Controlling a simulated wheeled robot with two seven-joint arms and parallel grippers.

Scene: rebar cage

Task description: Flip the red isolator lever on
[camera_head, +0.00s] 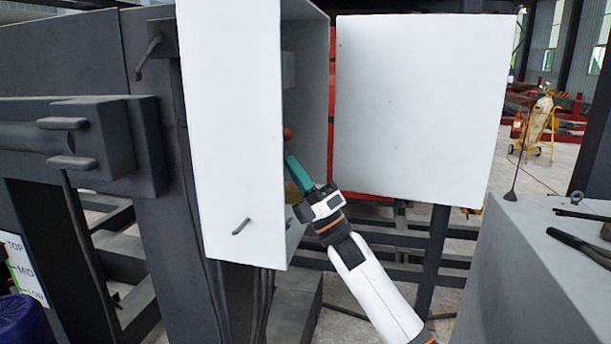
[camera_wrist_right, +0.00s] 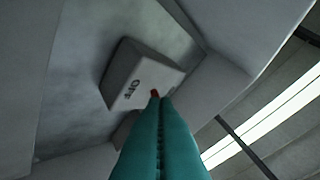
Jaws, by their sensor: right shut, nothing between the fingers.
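The red lever (camera_head: 287,133) shows as a small red tip inside the open white cabinet (camera_head: 318,75) in the head view. In the right wrist view its red end (camera_wrist_right: 155,93) shows just beyond my fingertips, against a grey block (camera_wrist_right: 135,82) with dark lettering. The rest of the lever is hidden, so I cannot tell its position. My right gripper (camera_head: 289,158) reaches into the cabinet from below right. Its teal fingers are shut and empty, with the tips close to the red end; I cannot tell whether they touch it. My left gripper is out of view.
A white door panel (camera_head: 230,120) covers the cabinet's left part, and another white panel (camera_head: 420,105) stands to the right. Dark steel frames (camera_head: 150,190) fill the left. A grey surface (camera_head: 530,270) with dark rods lies at lower right.

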